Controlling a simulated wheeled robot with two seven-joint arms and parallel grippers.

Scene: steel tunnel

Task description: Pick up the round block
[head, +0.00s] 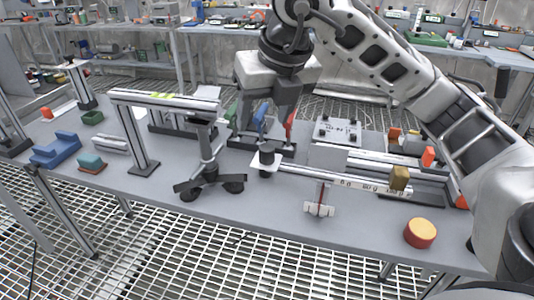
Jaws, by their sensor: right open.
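A round block (420,233), red on its side with a yellow-orange top, sits upright on the grey bench at the right, near the front edge. My right gripper (265,122) hangs down over the back middle of the bench, well to the left of the block and farther back. Its jaws are open, with blue and red items showing around the fingers; I cannot tell whether they touch. Nothing touches the round block. My left gripper is out of the picture.
A black-footed stand (209,180) is at centre. A blue block (56,149) lies at left.

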